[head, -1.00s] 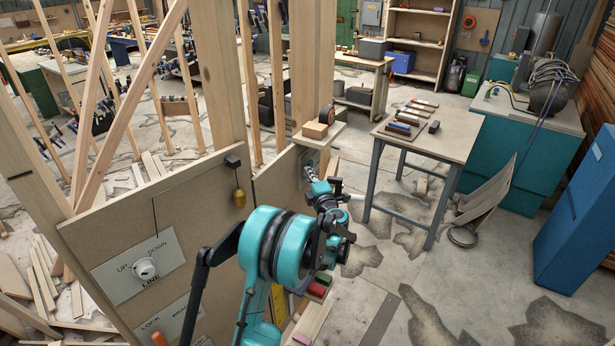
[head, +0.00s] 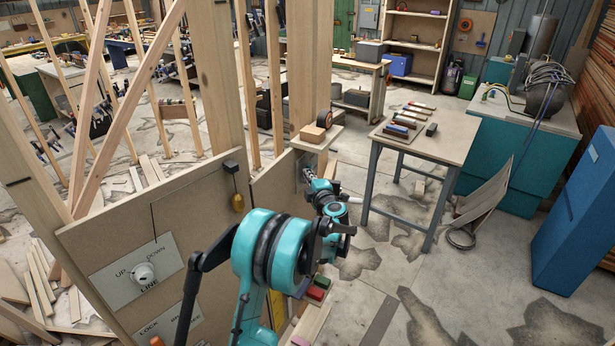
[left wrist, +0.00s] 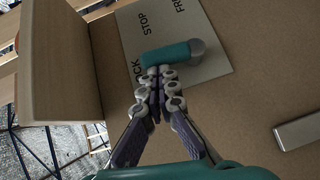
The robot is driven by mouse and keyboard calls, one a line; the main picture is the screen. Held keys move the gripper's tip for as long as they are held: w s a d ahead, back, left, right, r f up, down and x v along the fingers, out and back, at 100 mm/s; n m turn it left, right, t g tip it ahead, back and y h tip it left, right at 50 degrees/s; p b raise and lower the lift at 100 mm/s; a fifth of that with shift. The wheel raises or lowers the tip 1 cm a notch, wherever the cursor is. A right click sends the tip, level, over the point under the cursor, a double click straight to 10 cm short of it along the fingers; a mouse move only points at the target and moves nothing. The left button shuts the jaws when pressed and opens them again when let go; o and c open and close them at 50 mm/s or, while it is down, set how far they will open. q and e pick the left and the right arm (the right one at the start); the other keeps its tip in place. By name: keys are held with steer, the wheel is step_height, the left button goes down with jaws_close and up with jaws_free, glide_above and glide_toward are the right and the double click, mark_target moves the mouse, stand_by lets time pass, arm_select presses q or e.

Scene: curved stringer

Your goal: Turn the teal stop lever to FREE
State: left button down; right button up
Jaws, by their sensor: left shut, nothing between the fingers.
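The teal stop lever (left wrist: 168,55) shows in the left wrist view, on a pale label plate (left wrist: 212,66) on the brown panel. Its round grey pivot (left wrist: 197,47) is at the right and its arm points left, close to the partly visible LOCK lettering. STOP stands above it and part of FREE is at the top edge. My left gripper (left wrist: 158,75) is shut and empty, its fingertips just below the lever arm; I cannot tell if they touch. In the head view my left gripper (head: 308,176) is at the panel, and the lever cannot be made out. My right gripper is not in view.
A wooden ledge with a block (head: 312,134) juts out above my gripper. A wooden board (left wrist: 62,60) stands left of the plate in the left wrist view. A LINE dial (head: 143,273) is further left on the panel. A small table (head: 445,145) stands behind at right.

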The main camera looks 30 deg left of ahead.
arm_select(q)
steer(key=w+m+g, duration=0.1)
steer(key=w+r+m+g+h, duration=0.1)
steer(key=shift+w+m+g+h+p, duration=0.25)
steer(key=shift+m+g+h+p, duration=0.05)
steer(key=shift+m+g, duration=0.1)
steer(key=w+f+g+b, duration=0.1)
steer(key=w+f+b, duration=0.1)
steer(key=w, duration=0.3)
steer(key=shift+w+a+m+b, duration=0.25)
steer(key=shift+w+m+b, duration=0.15)
steer(key=shift+b, duration=0.2)
steer(key=shift+w+f, duration=0.1)
steer(key=shift+f, duration=0.1)
stand_by(0.6)
steer(key=v, duration=1.2)
steer(key=shift+r, duration=0.15)
